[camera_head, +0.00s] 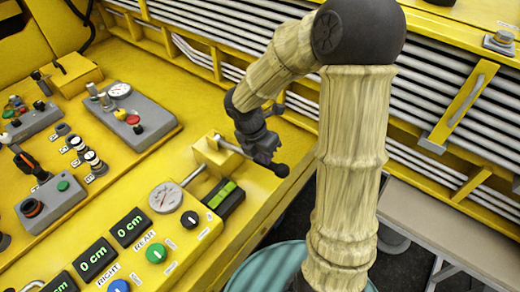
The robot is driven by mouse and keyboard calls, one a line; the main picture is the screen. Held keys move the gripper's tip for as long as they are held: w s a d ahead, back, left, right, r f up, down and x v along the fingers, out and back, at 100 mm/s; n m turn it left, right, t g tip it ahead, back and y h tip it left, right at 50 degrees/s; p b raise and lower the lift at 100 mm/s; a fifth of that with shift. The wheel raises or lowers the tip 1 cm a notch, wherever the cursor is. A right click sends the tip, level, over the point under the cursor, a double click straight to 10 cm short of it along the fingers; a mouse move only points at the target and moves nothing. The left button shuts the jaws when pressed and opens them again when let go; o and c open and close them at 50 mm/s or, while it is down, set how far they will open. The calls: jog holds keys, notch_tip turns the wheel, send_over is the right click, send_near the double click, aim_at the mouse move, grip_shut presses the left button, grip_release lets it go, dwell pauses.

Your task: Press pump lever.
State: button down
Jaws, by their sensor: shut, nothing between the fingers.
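The pump lever (231,147) is a thin grey rod. It comes out of a yellow block (217,160) on the yellow console and slants down to the right, with a black ball knob (282,171) at what looks like its free end. My gripper (266,160) is dark and shut, with nothing held. It is right at the lever's outer part, close to the knob, and covers a stretch of the rod. I cannot tell whether its fingers touch the rod or are just above it.
A panel with "0 cm" displays (130,227) is at lower left. Bundled grey pipes (440,95) line the back. My patterned arm blocks part of the view.

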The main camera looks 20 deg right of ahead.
notch_tip(320, 180, down, 7)
jog(key=s+b, duration=0.2)
jog(key=b, duration=0.1)
jog(key=shift+d, duration=0.35)
jog(key=s+d+p+v, duration=0.1)
jog(key=p+v, duration=0.5)
jog(key=v, duration=0.8)
jog(key=shift+s+d+r+t, duration=0.35)
jog(key=shift+d+r+t, duration=0.1)
jog(key=shift+r, duration=0.2)
jog(key=shift+s, duration=0.1)
